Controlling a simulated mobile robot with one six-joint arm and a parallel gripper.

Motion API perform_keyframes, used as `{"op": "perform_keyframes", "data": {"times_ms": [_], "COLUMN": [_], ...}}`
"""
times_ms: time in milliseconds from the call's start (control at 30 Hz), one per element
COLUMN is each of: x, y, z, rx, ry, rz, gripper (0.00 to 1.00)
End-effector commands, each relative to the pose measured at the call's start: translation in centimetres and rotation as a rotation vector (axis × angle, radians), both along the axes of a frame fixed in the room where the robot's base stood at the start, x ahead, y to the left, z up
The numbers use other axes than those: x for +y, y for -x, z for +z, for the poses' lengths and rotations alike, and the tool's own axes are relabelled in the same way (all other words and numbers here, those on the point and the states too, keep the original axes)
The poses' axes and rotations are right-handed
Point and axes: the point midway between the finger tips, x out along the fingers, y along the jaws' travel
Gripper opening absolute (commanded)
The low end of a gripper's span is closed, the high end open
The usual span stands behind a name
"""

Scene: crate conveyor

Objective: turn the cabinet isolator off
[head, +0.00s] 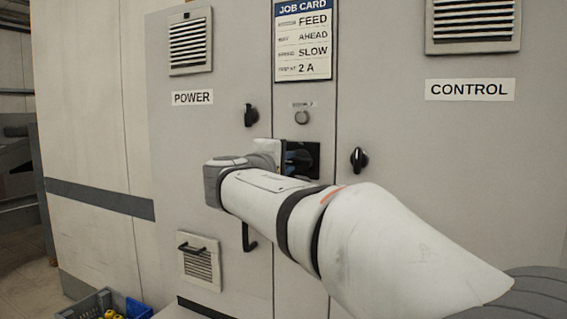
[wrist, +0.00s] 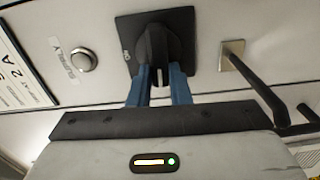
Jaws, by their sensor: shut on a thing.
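The isolator is a black rotary handle (wrist: 158,45) on a square black plate (wrist: 187,22), on the grey cabinet front. In the wrist view the handle runs roughly up and down the picture. My gripper (wrist: 160,80) has its two blue fingers closed on the handle, one on each side. In the head view the black plate (head: 311,153) shows just past my wrist, which hides most of the handle and the fingers. A small pale mark is on the plate's left side in the wrist view, too small to read.
A round button or lamp (head: 301,117) sits above the isolator, under the job card (head: 303,40). Black door handles are on the POWER door (head: 251,115) and the CONTROL door (head: 358,159).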

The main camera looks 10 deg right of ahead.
Motion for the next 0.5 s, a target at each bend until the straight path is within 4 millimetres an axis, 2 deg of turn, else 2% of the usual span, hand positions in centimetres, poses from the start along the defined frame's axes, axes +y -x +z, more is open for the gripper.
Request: {"op": "perform_keyframes", "data": {"times_ms": [500], "x": [0.01], "y": [-0.01], "z": [-0.12], "rx": [0.029], "ry": [0.04], "rz": [0.0], "gripper": [0.0]}}
